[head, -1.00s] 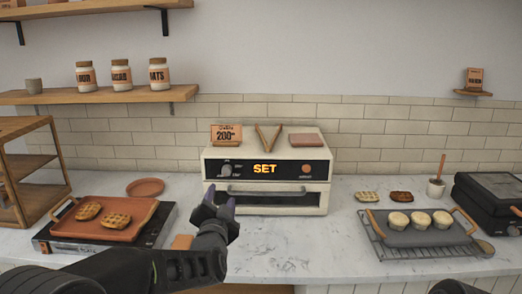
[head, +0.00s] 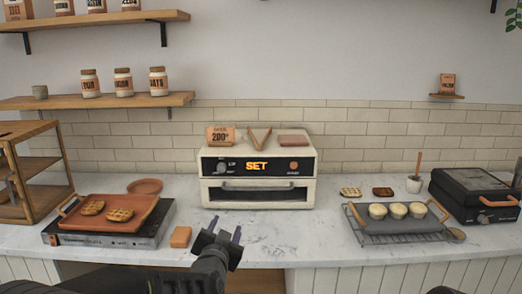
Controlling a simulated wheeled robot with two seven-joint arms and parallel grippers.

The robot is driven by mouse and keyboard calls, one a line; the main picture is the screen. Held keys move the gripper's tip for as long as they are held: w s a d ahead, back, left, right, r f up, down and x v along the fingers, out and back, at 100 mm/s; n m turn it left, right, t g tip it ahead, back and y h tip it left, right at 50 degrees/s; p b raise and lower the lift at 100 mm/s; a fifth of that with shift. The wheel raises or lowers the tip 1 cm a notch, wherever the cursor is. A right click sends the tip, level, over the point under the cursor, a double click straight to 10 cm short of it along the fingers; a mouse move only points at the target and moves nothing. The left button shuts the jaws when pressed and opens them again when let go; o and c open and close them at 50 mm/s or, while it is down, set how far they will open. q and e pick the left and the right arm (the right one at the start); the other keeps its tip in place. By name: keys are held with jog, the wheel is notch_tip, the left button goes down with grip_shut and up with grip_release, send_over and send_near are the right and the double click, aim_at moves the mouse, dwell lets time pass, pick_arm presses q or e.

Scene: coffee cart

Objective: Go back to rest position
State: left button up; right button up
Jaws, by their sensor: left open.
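My left gripper (head: 222,240) is open and empty over the front of the counter. It is in front of the cream oven (head: 258,171) and apart from it. The oven's display reads "SET" and its door looks shut. My left arm comes in from the bottom, left of centre. My right gripper is not in view.
An orange tray (head: 108,222) with two waffles sits on a burner at left. A small orange block (head: 181,237) lies beside the gripper. At right, a grey tray (head: 398,226) with pale round items rests on a rack (head: 362,238). A black grill (head: 478,196) stands beyond.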

pick_arm(q)
jog(key=s+d+f+n+g+h, duration=0.15)
jog(key=s+f+g, duration=0.4)
jog(key=f, duration=0.85)
jog(key=s+d+f+n+g, duration=0.1)
jog(key=s+d+f+g, duration=0.1)
jog(key=s+f, duration=0.85)
jog(key=s+f+n+g, duration=0.2)
jog(key=s+f+g, duration=0.2)
jog(key=s+f, duration=0.6)
jog(key=s+a+f+n+g+h, duration=0.1)
jog(key=s+f+n+g, duration=0.2)
jog(key=s+f, duration=0.7)
jog(key=s+g, duration=0.1)
jog(key=s, duration=0.4)
jog(key=shift+s+a+f, duration=0.2)
jog(key=shift+s, duration=0.1)
jog(key=shift+g+h, duration=0.25)
